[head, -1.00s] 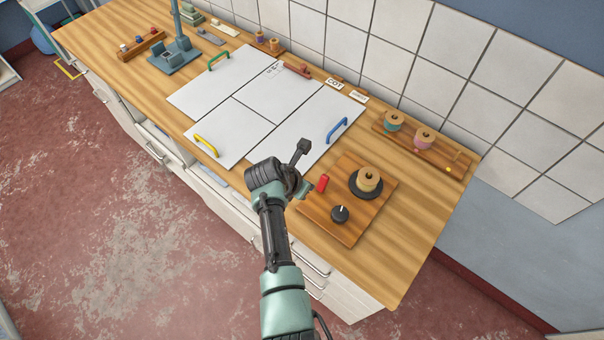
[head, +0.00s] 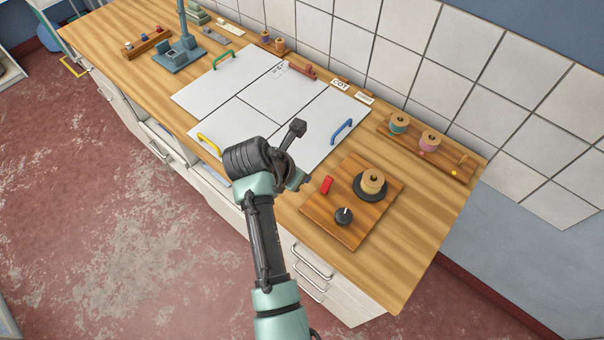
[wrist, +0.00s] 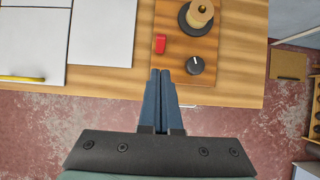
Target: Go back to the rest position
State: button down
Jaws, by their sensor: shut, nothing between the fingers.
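My gripper shows in the wrist view (wrist: 161,75), with its two fingers side by side, closed and empty. In that view the fingertips point toward the counter's front edge, below a wooden board (wrist: 185,55) with a red piece and a black knob. In the head view my arm reaches up from the bottom and its wrist is over the counter's front edge, left of the board (head: 335,232).
The board carries a spool (head: 373,180), a red switch (head: 327,185) and a black knob (head: 344,216). White panels (head: 265,95) with green, yellow and blue handles lie on the wooden counter (head: 415,240). A spool rack (head: 440,158) stands along the tiled wall. The red floor (head: 120,230) in front is clear.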

dwell(0.3)
jog(key=w+r+m+t+y+b, duration=0.1)
jog(key=w+r+m+t+b, duration=0.25)
jog(key=r, duration=0.55)
jog(key=w+a+r+m+t+y, duration=0.1)
jog(key=w+r+m+t, duration=0.1)
jog(key=r+m+t, duration=0.35)
jog(key=w+r+m+t+y+b, duration=0.15)
jog(key=r+m, duration=0.35)
jog(key=r, duration=0.7)
jog(key=s+d+r+m+t+b, duration=0.2)
jog(key=s+r+m+t, duration=0.4)
jog(key=s+r, duration=0.4)
jog(key=s+d+r+m+t+b, duration=0.2)
jog(key=s+r+m+t, duration=0.4)
jog(key=r, duration=1)
jog(key=s+m+b, duration=0.1)
jog(key=s+m, duration=0.1)
jog(key=s, duration=0.2)
jog(key=shift+r+m, duration=0.15)
jog(key=shift+m, duration=0.25)
jog(key=shift+w+a, duration=0.1)
